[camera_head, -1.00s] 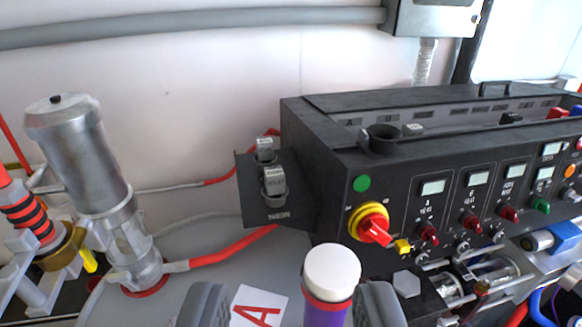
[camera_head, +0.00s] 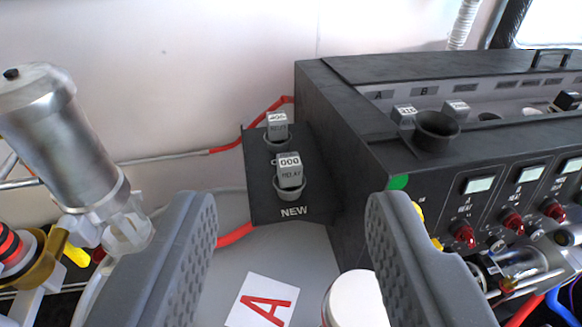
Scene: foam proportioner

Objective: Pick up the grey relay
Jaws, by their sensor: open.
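Two grey relays stand in round sockets on a black shelf (camera_head: 256,205) marked NEW. The nearer relay (camera_head: 290,172) is labelled 000 RELAY. The farther relay (camera_head: 277,127) stands behind it with a label that is hard to read. My gripper (camera_head: 290,215) is open and empty, its two grey fingers wide apart at the bottom of the view. In the picture both relays lie between and beyond the fingertips, not touching them.
The black control box (camera_head: 345,140) stands right of the shelf, with a black cup (camera_head: 436,133) on its top. A white-capped cylinder (camera_head: 357,298) and a card with a red A (camera_head: 263,302) lie below. A metal cylinder (camera_head: 55,130) stands left.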

